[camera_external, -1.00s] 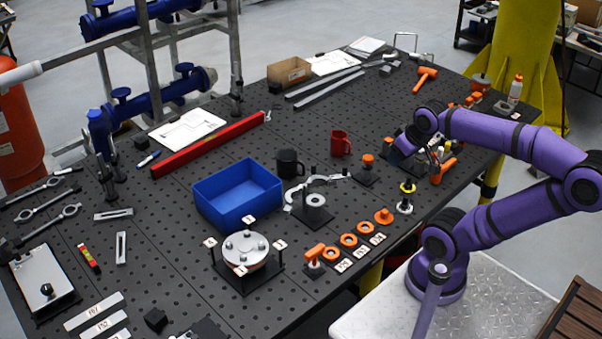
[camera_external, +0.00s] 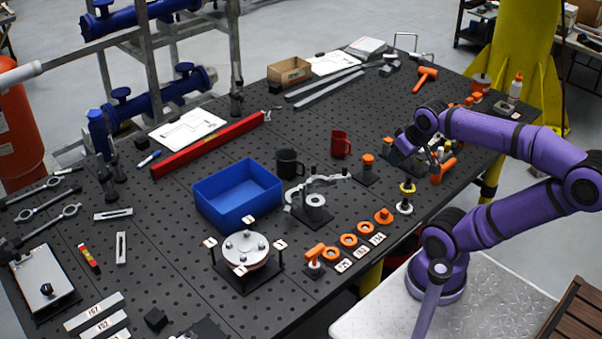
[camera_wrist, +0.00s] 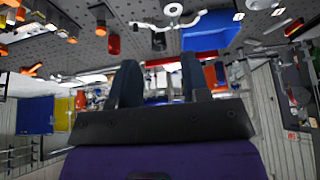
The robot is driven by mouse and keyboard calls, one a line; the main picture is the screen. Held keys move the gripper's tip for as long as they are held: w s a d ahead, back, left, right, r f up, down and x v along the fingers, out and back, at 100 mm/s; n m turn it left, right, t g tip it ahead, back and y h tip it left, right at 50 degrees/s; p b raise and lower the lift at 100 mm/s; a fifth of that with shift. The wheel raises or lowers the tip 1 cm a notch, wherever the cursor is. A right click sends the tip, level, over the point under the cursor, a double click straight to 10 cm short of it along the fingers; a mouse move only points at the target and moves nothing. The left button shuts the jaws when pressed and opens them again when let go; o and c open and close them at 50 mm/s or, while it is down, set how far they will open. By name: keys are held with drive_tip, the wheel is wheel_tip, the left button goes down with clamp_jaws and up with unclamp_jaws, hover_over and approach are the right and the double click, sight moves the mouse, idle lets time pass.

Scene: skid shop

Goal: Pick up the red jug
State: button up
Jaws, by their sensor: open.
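The red jug (camera_external: 340,144) stands upright on the black perforated table, right of the black mug (camera_external: 289,164). In the wrist view, a small red cylinder that looks like the jug (camera_wrist: 113,44) shows at the upper left, beyond the fingers. My gripper (camera_wrist: 160,80) is open, its two dark fingers apart with nothing held between them. In the external view, the gripper end is at the table's right side, right of the jug and apart from it; its fingertips are hard to make out there.
A blue bin (camera_external: 237,197) lies left of the black mug. An orange-topped part on a black base (camera_external: 367,168) stands between the jug and my gripper. An orange hammer (camera_external: 425,78) lies farther back. The table behind the jug is mostly clear.

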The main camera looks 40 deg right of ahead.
idle(0.4)
drive_tip(key=w+d+r+g, duration=0.1)
drive_tip(key=w+d+r, duration=0.1)
drive_tip(key=w, duration=0.5)
drive_tip(key=w+d+r+g, duration=0.1)
drive_tip(key=w+d+r, duration=0.1)
drive_tip(key=w, duration=0.5)
drive_tip(key=n+g+y, duration=0.1)
drive_tip(key=g, duration=0.2)
hover_over(349, 143)
drive_tip(key=d, duration=0.2)
wheel_tip(349, 143, down, 27)
drive_tip(key=shift+w+a+f, duration=0.1)
drive_tip(key=shift+a+f, duration=0.15)
drive_tip(key=shift+f, duration=1.5)
drive_tip(key=shift+a+f, duration=0.3)
drive_tip(key=shift+f, duration=1.5)
drive_tip(key=shift+w+a+f, duration=0.1)
drive_tip(key=shift+a+f, duration=0.15)
drive_tip(key=shift+f, duration=1.5)
clamp_jaws()
